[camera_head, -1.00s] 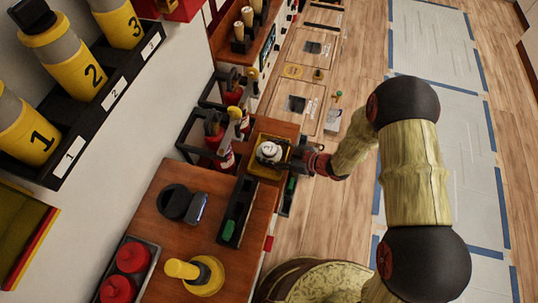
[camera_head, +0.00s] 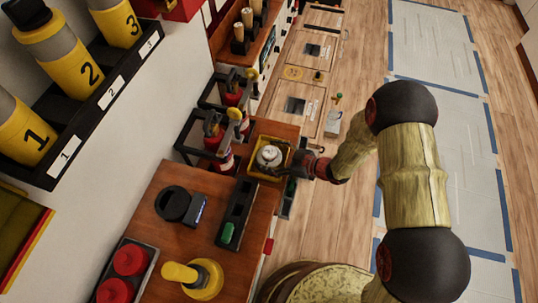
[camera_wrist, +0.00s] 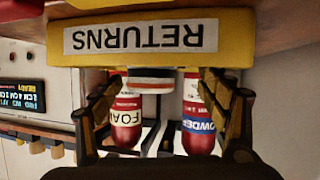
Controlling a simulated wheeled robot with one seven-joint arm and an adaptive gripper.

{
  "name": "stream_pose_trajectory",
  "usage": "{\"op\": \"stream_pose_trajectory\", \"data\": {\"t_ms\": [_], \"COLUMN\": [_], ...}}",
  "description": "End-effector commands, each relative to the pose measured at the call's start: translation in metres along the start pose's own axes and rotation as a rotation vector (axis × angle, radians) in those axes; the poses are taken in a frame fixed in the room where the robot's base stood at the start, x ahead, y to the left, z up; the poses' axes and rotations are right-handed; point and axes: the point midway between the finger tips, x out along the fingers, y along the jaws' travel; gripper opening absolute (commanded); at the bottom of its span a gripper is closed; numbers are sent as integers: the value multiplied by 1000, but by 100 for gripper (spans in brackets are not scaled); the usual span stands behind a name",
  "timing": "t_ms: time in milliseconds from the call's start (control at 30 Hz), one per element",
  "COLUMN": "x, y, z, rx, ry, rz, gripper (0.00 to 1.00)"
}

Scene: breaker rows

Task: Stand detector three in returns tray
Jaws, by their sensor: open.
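The returns tray (camera_head: 254,171) is a yellow tray at the edge of the wooden counter. Its RETURNS label shows upside down in the wrist view, on the tray's front (camera_wrist: 160,56). A round white detector (camera_head: 268,156) stands upright in the tray. In the wrist view its banded white, dark and red side (camera_wrist: 151,82) shows beyond the tray's front. I cannot read a number on it. My gripper (camera_head: 289,160) is at the right side of the tray. Its fingers (camera_wrist: 160,92) are spread wide with nothing held between them, and the detector lies beyond.
Red extinguishers (camera_head: 213,132) in black frames stand behind the tray. A black holder with a green item (camera_head: 228,231), a black round device (camera_head: 173,203) and a yellow knobbed object (camera_head: 203,279) are on the near counter. Numbered yellow canisters (camera_head: 70,62) stand upper left.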

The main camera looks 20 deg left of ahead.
Motion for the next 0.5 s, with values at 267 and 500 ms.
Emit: {"op": "stream_pose_trajectory", "data": {"t_ms": [267, 500], "x": [-11, -58], "y": [1, 2], "z": [-3, -5], "rx": [1, 2], "ry": [-1, -1], "rz": [2, 5], "gripper": [75, 75]}}
